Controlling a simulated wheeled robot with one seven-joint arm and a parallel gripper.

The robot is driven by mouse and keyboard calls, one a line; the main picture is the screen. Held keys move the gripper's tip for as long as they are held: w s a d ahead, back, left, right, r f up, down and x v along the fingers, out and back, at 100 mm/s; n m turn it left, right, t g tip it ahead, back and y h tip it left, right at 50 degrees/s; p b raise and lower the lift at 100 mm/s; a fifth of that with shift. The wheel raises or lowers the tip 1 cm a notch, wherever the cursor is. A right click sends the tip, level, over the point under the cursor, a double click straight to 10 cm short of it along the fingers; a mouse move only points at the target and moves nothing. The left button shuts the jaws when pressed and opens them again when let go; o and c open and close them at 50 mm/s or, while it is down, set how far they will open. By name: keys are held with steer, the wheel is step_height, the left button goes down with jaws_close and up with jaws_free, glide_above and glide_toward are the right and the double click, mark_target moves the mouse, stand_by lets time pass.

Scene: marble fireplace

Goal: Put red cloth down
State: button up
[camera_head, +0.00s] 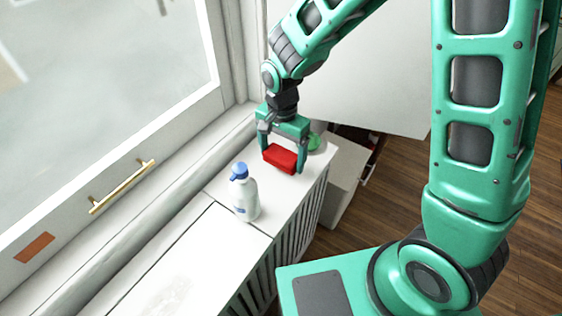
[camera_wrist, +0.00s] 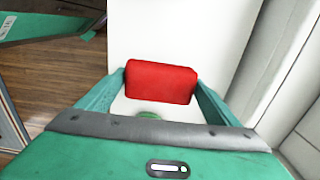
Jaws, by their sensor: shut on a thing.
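The red cloth (camera_head: 281,158) is a folded, block-like red piece at the far end of the white ledge (camera_head: 215,243). My gripper (camera_head: 283,160) points down at it and is shut on it, with one finger at each side. In the wrist view the red cloth (camera_wrist: 161,81) sits between the two green fingers (camera_wrist: 160,92), over the white surface. I cannot tell whether its underside touches the ledge.
A white bottle with a blue top (camera_head: 243,192) stands on the ledge, nearer than the cloth. A small green thing (camera_head: 314,141) lies just behind the gripper. The window with a brass handle (camera_head: 122,187) borders the left. Wooden floor lies at the right.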

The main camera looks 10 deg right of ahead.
mark_target(282, 163)
steer(key=shift+f, duration=1.8)
steer(key=shift+s+f, duration=0.1)
steer(key=shift+f, duration=0.2)
steer(key=o, duration=0.8)
steer(key=shift+d, duration=0.1)
steer(key=shift+o, duration=0.6)
steer(key=shift+s+f, duration=0.15)
steer(key=r, duration=1.3)
steer(key=shift+w, duration=0.25)
